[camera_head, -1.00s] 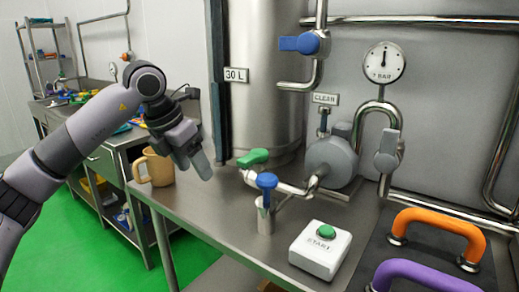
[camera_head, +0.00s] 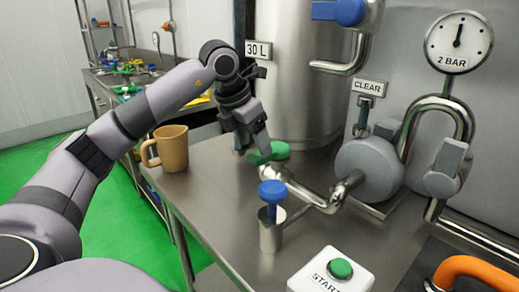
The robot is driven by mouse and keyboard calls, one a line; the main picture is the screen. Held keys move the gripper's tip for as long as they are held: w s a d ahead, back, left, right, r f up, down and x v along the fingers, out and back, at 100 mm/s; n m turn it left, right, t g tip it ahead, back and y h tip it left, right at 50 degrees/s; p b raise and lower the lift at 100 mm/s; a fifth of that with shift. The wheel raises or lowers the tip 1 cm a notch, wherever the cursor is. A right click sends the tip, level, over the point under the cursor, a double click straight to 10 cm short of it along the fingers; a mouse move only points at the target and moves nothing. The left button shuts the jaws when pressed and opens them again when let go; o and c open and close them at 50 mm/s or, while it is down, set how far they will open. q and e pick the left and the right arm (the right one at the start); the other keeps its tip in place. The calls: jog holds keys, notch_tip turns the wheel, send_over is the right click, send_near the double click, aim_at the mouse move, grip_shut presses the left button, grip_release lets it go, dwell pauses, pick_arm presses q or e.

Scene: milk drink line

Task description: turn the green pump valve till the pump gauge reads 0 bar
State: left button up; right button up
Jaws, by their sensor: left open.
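The green pump valve (camera_head: 278,151) sits on the steel pipe at the foot of the tank, partly hidden by my gripper. My left gripper (camera_head: 254,150) is open, its fingers pointing down at the left part of the green handle. I cannot tell whether they touch it. The pump gauge (camera_head: 459,42) is a round white dial at the top right. Its needle points nearly straight up and the text on it reads 2 BAR. The grey pump (camera_head: 370,170) stands right of the valve. My right gripper is out of view.
A blue-topped tap (camera_head: 272,190) stands over a steel cup (camera_head: 270,235) in front of the valve. A tan jug (camera_head: 172,148) stands at the table's left edge. A START box (camera_head: 330,275) is at the front, an orange handle (camera_head: 480,272) at the lower right.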

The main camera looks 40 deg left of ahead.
aim_at(258, 155)
pick_arm(q)
jog(key=shift+x, duration=1.75)
grip_shut()
jog(key=shift+d+r, duration=0.1)
